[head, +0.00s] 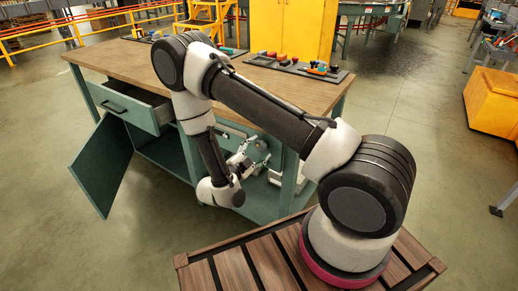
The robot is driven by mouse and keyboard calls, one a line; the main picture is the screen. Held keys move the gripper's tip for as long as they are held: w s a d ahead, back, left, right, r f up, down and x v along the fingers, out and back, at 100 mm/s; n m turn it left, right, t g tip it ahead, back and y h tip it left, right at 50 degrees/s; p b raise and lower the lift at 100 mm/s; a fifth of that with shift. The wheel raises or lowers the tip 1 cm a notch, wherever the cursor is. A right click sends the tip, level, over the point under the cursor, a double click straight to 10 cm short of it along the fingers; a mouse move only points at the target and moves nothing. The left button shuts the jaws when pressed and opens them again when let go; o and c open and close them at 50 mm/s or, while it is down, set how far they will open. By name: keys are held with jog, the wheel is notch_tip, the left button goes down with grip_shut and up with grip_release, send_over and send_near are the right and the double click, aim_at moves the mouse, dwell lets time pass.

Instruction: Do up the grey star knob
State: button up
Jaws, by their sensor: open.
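My gripper (254,157) is open, held low at the front of the green workbench (290,172), below its wooden top. It is small in the head view and partly behind my arm's wrist. A green panel with pale fittings is just behind it. I cannot make out the grey star knob; it is too small to tell or hidden by my arm and gripper. I cannot tell whether the gripper touches anything.
A drawer (128,107) stands pulled out at the bench's left. Below it a green cabinet door (101,165) hangs wide open. A dark tray (298,67) with coloured items lies on the bench top. An orange cabinet (494,103) stands far right. Floor between is clear.

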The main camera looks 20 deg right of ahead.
jog(key=shift+x, duration=0.85)
jog(key=c, duration=1)
jog(key=shift+c, duration=0.2)
